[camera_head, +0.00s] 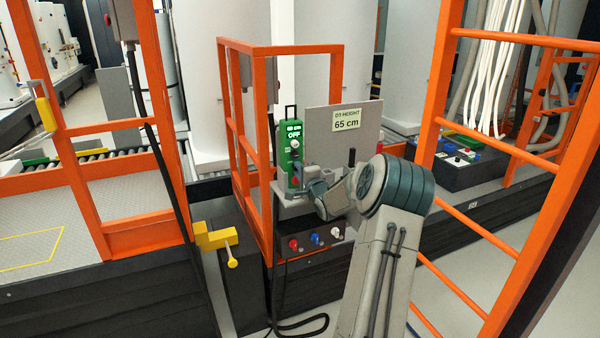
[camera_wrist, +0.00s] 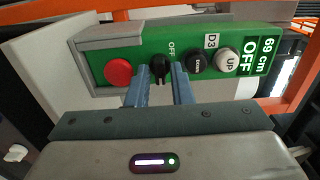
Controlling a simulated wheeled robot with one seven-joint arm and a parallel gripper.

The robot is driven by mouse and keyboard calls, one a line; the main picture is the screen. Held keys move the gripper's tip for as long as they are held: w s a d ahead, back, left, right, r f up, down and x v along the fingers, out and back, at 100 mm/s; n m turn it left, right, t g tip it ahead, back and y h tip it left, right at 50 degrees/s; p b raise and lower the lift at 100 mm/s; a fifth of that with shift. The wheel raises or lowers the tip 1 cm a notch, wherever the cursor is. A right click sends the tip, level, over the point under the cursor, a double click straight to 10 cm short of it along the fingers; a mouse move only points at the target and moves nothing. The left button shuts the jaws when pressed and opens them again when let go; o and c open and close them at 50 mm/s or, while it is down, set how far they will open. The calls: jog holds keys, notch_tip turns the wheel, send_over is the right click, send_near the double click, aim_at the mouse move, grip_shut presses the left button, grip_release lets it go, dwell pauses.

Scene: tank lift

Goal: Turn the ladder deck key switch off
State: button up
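A green control box (camera_wrist: 205,65) fills the upper wrist view; it also shows in the head view (camera_head: 291,140). Its black rotary switch (camera_wrist: 160,67) stands in the middle, with an OFF label just above it to the right. In the head view, my gripper (camera_head: 297,181) is at the lower part of the box. Whether a finger touches the switch cannot be told.
A sign (camera_head: 346,116) reads D3 HEIGHT 65 cm. Orange rails (camera_head: 266,150) stand close by, and an orange ladder (camera_head: 490,150) stands right.

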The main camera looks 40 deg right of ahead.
grip_shut()
jog(key=shift+f+n+b, duration=0.1)
jog(key=shift+n+b, duration=0.25)
jog(key=shift+n, duration=0.05)
jog(key=n+b, duration=0.2)
jog(key=shift+f+n, duration=0.1)
jog(key=shift+n, duration=0.3)
jog(key=n+b, duration=0.3)
jog(key=n, duration=0.1)
jog(key=shift+n, duration=0.3)
jog(key=n+b, duration=0.2)
jog(key=n, duration=0.2)
jog(key=shift+n+b, duration=0.3)
jog(key=shift+b, duration=0.05)
jog(key=n+b, duration=0.2)
jog(key=n, duration=0.2)
jog(key=shift+n+b, duration=0.35)
jog(key=shift+n, duration=0.05)
